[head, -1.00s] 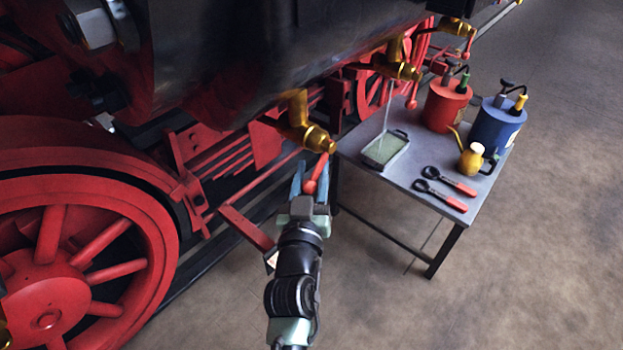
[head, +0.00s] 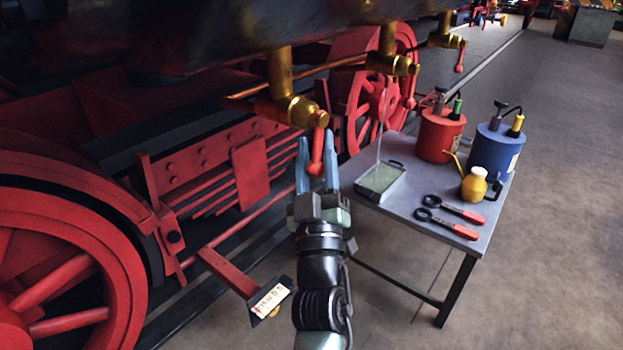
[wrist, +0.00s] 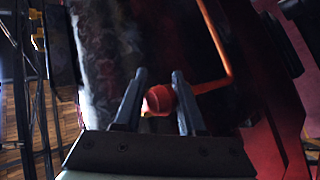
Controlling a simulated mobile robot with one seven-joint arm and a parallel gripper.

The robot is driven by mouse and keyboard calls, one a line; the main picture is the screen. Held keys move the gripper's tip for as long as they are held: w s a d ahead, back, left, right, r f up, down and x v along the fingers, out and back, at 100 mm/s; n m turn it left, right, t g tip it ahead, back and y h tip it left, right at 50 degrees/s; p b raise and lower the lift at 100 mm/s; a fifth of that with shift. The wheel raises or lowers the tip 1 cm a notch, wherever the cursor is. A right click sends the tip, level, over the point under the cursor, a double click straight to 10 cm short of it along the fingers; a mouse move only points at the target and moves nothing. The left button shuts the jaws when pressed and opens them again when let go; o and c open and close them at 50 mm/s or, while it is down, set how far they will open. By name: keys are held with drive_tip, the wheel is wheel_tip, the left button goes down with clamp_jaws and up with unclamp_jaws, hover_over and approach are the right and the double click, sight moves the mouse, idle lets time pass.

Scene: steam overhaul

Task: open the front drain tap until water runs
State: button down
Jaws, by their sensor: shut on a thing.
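The nearest brass drain tap (head: 290,108) hangs under the dark cylinder in the head view. Its red lever (head: 317,158) points down and ends in a round knob. My gripper (head: 317,138) is shut on this lever, one blue finger on each side. In the wrist view the red knob (wrist: 160,98) sits between the fingers of my gripper (wrist: 158,78). No water shows under this tap. A second brass tap (head: 391,64) is farther back, and a thin stream of water falls from it into a tray (head: 396,186) on the table.
A grey table (head: 425,236) stands to the right with a red can (head: 440,138), a blue can (head: 492,152), a yellow oil can (head: 474,186) and two red-handled tools (head: 452,222). Red wheels and frame parts are on the left. A third tap (head: 446,36) is farther back. Floor at right is clear.

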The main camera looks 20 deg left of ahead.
drive_tip(key=shift+w+a+f+n+y+b, duration=0.1)
drive_tip(key=shift+n+y+b, duration=0.3)
drive_tip(key=shift+b, duration=0.1)
drive_tip(key=shift+w+a+f+n+y+b, duration=0.1)
drive_tip(key=shift+n+y+b, duration=0.2)
drive_tip(key=shift+n+b, duration=0.15)
drive_tip(key=shift+r, duration=0.1)
drive_tip(key=shift+d+r+n+y, duration=0.1)
drive_tip(key=shift+r+n+y, duration=0.05)
drive_tip(key=shift+n+y, duration=0.15)
drive_tip(key=c, duration=0.5)
unclamp_jaws()
drive_tip(key=shift+w, duration=0.1)
drive_tip(key=shift+c, duration=0.2)
drive_tip(key=shift+d, duration=0.1)
drive_tip(key=v, duration=1.3)
